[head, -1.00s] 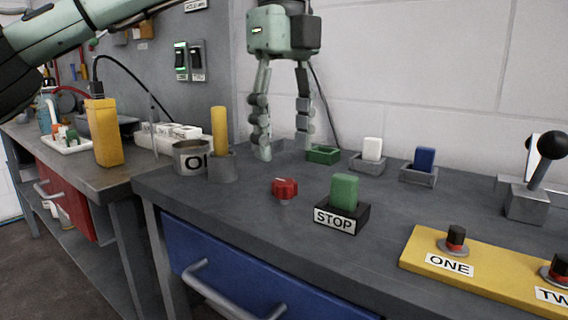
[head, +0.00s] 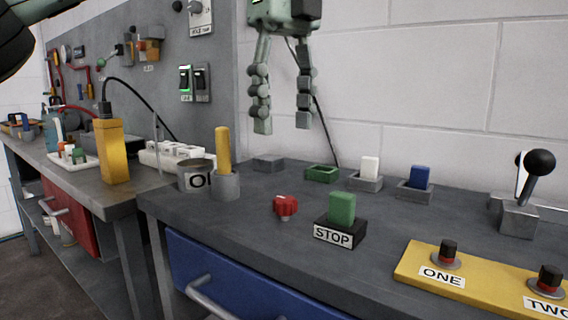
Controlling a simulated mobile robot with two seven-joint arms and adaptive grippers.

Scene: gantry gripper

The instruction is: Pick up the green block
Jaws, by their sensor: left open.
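The green block (head: 342,208) stands upright in a black base (head: 340,234) with a STOP label, near the front of the grey bench. My left gripper (head: 283,128) hangs above the back of the bench, fingers down, apart and empty. It is higher than the green block and to its left in the picture, not touching it. My right gripper is not in view.
A red knob (head: 286,206) sits just left of the STOP base. A yellow panel (head: 420,266) and a black-ball lever (head: 538,165) are at right. A yellow cylinder (head: 222,150) stands at left.

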